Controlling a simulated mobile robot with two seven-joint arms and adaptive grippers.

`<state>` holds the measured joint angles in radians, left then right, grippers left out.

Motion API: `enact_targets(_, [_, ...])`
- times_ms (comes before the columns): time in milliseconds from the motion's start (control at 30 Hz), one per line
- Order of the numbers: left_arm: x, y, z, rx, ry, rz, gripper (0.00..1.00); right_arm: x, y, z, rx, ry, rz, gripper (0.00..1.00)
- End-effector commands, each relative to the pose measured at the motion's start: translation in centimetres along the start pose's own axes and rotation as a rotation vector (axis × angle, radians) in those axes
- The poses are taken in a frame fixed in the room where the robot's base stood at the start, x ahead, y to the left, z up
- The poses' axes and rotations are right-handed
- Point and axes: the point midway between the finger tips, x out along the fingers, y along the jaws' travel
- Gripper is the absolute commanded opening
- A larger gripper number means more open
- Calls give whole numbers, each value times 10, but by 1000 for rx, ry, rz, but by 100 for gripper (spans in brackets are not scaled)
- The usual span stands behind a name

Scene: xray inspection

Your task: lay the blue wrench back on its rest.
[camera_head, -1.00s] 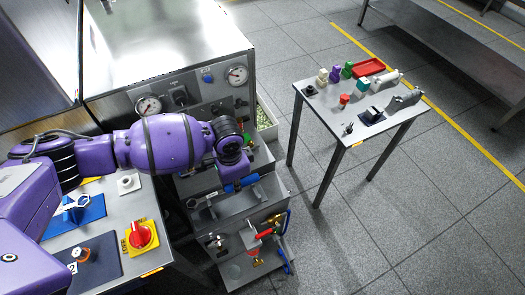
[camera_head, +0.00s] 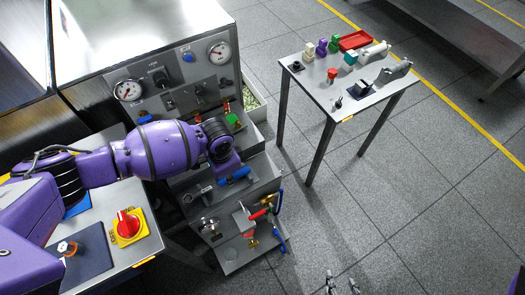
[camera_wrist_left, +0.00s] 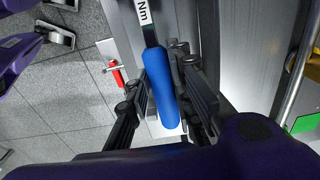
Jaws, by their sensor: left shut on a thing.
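The blue wrench, with a blue grip (camera_head: 236,177) and a grey shaft reaching to the left, is over the stepped grey unit in the head view. In the left wrist view its blue grip (camera_wrist_left: 160,88) lies between the fingers, and a white label reading "Nm" is on the shaft. My left gripper (camera_wrist_left: 163,75) is shut on the grip; in the head view my wrist mostly hides it. I cannot make out the rest, or whether the wrench touches the step. My right gripper (camera_head: 342,284) shows at the bottom edge, fingertips apart, empty.
The stepped unit (camera_head: 262,180) has a red-handled valve (camera_head: 260,213) and blue-handled pipework below the wrench. A console with a red knob (camera_head: 127,224) stands at left. A side table (camera_head: 315,85) with several small items stands at back right. Floor between is clear.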

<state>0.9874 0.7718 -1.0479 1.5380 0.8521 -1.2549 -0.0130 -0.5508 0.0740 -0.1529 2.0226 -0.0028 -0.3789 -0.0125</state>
Motion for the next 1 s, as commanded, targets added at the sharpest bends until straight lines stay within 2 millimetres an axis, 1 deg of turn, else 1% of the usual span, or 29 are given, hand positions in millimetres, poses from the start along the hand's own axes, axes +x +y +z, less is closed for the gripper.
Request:
enact_targets(100, [5,1,0,-1,0,1,0,1,0,-2,0,4,1,40])
enact_targets(367, [5,0,0,-1,1,0,0,0,1,-3,0,7,2,40])
enact_targets(833, [11,0,1,-2,0,1,0,2,1,5,0,-6,2,40])
enact_targets(867, [10,0,0,-2,0,1,23,2,1,5,0,-6,2,40])
enact_targets(1000, [10,0,1,-1,0,1,42,2,1,4,0,-5,2,40])
